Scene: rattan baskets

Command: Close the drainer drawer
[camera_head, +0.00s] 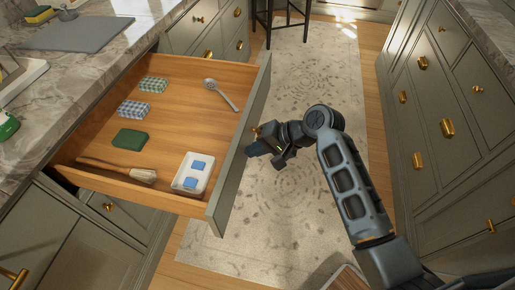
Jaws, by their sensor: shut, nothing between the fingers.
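The drainer drawer (180,62) is pulled well out from under the marble counter at the left. Its grey-green front panel (228,184) faces the rug. Inside lie two patterned cloths, a green block (130,139), a whisk or brush with a wooden handle (125,172), a white tray (192,173) with blue pieces, and a silver spoon-like utensil (221,94). My gripper (252,147) is at the outer face of the drawer front, near a small brass handle (256,132). It is shut and holds nothing. I cannot tell whether it touches the panel.
The marble counter (80,83) above the drawer carries a grey board (78,34) and a green item at its left edge. A rug (285,185) covers the floor aisle. Cabinets (455,110) line the right side. A dark stool stands at the back.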

